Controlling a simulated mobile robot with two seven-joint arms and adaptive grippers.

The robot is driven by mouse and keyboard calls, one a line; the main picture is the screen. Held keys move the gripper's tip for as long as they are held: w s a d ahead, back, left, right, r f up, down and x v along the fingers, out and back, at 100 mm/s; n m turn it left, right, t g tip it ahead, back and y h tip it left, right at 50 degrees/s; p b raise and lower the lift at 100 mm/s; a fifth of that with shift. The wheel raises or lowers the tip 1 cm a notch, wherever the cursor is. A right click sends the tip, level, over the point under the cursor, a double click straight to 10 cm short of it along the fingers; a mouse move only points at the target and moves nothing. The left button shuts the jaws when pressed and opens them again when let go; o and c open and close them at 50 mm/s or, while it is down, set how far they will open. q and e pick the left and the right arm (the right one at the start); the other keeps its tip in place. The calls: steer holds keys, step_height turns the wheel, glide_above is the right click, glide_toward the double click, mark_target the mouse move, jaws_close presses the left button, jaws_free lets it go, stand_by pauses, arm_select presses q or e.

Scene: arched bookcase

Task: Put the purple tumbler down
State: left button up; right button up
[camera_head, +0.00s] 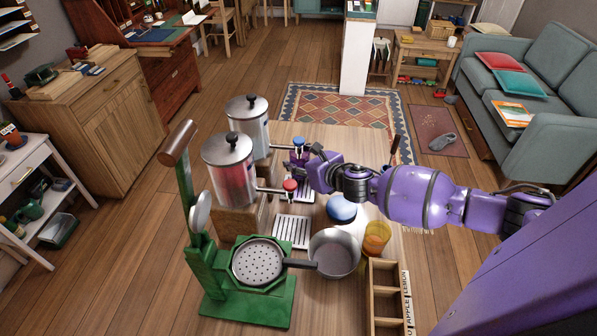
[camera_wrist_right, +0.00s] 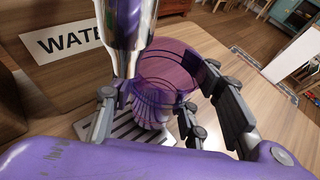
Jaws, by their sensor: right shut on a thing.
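The purple tumbler (camera_wrist_right: 170,75) is see-through and shows in the right wrist view between the fingers of my right gripper (camera_wrist_right: 185,112), which is shut on it. It is beside a shiny metal spout (camera_wrist_right: 128,35) and by a slotted metal drip tray (camera_wrist_right: 127,130). I cannot tell whether its base touches the tray. In the head view my right gripper (camera_head: 309,172) is at the blue-knobbed tap (camera_head: 298,143) of the rear metal dispenser (camera_head: 248,122), and it hides most of the tumbler. My left gripper is not in view.
A red-knobbed tap (camera_head: 289,185) on the front dispenser (camera_head: 231,168) stands close by, above another drip tray (camera_head: 292,230). A blue round object (camera_head: 341,208), a saucepan (camera_head: 335,254), an orange tumbler (camera_head: 377,238), a wooden divided box (camera_head: 372,300) and a green press (camera_head: 215,265) crowd the near table.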

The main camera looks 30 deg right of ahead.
mark_target(297, 175)
steer(key=s+a, duration=0.1)
steer(key=s+a+p, duration=0.1)
steer(key=s, duration=0.1)
steer(key=shift+s+a+f, duration=0.15)
steer(key=shift+s+f, duration=0.1)
steer(key=shift+f, duration=0.5)
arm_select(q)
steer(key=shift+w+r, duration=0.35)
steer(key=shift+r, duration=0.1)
arm_select(e)
steer(key=shift+w, duration=0.1)
steer(key=shift+f, duration=0.2)
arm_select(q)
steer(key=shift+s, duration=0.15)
arm_select(e)
steer(key=o, duration=1.4)
steer(key=shift+c, duration=0.2)
steer(key=shift+r, duration=0.1)
